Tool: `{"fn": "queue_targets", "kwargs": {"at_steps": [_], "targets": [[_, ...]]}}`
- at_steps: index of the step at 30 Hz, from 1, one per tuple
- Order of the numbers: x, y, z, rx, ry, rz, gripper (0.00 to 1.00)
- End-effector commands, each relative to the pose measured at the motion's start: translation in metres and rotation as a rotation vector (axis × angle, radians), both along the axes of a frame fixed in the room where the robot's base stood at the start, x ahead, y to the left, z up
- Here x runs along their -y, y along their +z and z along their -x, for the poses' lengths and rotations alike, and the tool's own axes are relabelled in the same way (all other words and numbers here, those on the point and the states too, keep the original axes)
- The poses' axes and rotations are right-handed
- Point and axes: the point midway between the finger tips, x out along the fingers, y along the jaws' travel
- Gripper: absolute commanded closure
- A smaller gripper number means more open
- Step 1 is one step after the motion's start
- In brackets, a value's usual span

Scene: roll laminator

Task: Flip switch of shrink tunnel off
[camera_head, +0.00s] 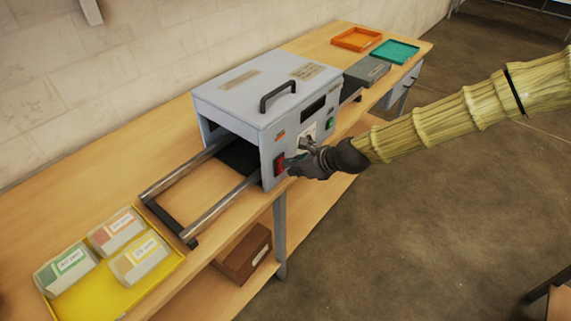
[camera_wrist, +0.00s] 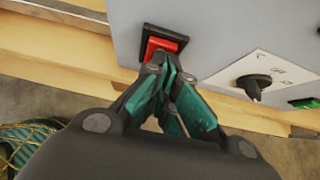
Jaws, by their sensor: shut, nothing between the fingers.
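The shrink tunnel (camera_head: 255,95) is a light grey box with a black handle on top, standing on the wooden bench. Its red rocker switch (camera_head: 279,163) sits in a black frame low on the front panel, near the left edge. In the wrist view the red switch (camera_wrist: 162,46) shows just beyond my fingertips. My gripper (camera_head: 292,165) is shut and empty, with its tips at the switch's lower edge; it also shows in the wrist view (camera_wrist: 166,66). I cannot tell whether the tips touch the switch. The fingers hide its lower part.
A black knob (camera_wrist: 254,84) on a white plate and a green switch (camera_wrist: 304,103) are right of the red switch. Metal rails (camera_head: 222,207) extend left of the tunnel. A yellow tray (camera_head: 90,301) holds labelled packs. Orange (camera_head: 357,39) and teal (camera_head: 395,51) trays lie at the far end.

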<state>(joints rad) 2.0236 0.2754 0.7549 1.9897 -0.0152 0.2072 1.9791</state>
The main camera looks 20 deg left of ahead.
Motion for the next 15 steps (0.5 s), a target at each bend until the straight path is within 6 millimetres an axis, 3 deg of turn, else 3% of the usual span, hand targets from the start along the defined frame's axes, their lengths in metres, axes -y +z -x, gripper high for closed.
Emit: {"fn": "queue_targets", "kwargs": {"at_steps": [15], "targets": [[0.0052, 0.0082, -0.0014, -0.004, -0.009, 0.007, 1.0]]}}
